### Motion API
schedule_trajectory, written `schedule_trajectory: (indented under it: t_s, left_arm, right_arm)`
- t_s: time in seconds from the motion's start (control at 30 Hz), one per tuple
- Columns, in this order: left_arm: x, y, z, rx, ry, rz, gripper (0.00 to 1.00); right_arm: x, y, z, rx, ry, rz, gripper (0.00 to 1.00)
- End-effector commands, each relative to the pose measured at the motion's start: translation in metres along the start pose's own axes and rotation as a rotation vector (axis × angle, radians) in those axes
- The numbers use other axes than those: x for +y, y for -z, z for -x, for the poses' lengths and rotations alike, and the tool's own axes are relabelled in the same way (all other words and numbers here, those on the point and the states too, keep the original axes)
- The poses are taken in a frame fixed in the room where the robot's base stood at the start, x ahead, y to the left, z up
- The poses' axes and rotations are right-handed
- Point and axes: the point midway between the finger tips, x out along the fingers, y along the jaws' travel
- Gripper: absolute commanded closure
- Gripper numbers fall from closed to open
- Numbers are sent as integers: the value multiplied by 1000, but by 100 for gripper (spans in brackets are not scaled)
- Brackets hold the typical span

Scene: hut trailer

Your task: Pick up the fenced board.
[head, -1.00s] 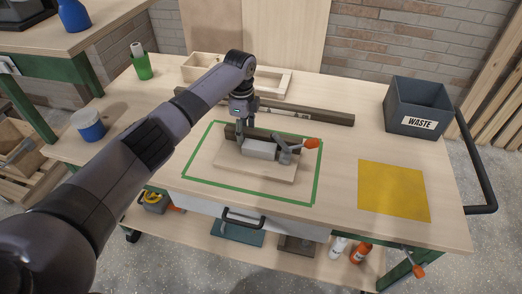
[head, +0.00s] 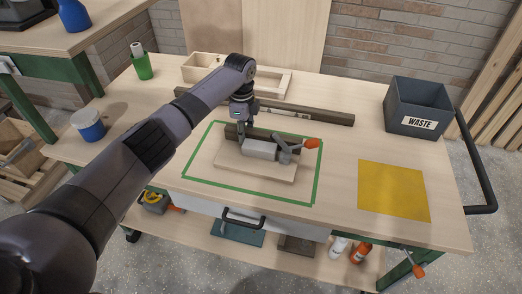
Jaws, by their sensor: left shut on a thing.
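The fenced board (head: 228,172) is a pale wooden board with a dark fence (head: 231,131) along its back edge. It lies flat on the bench inside a green outlined rectangle (head: 248,195). A grey block (head: 261,150) sits in front of the fence, beside a toggle clamp with an orange handle (head: 311,144). My left gripper (head: 241,126) comes down from above and is shut on the fence near its left part. Its fingertips are partly hidden. My right gripper is not in view.
A long dark bar (head: 320,116) and a shallow wooden tray (head: 272,92) lie behind the board. A grey waste bin (head: 402,121) stands at the back right, with a yellow square (head: 394,190) in front of it. A green cup (head: 142,67) stands at back left.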

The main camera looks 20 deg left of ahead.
Motion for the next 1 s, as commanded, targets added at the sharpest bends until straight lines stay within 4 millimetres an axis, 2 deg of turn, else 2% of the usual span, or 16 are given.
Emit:
schedule_trajectory:
  t_s: [0.6, 0.77, 1.0]
  left_arm:
    - [-1, 0, 5, 2, 3, 0, 100]
    - [-2, 0, 28, 2, 6, 0, 100]
    - [-1, 1, 75, 3, 6, -1, 100]
  right_arm:
    - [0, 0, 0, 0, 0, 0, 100]
    - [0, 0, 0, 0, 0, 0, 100]
    - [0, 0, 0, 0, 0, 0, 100]
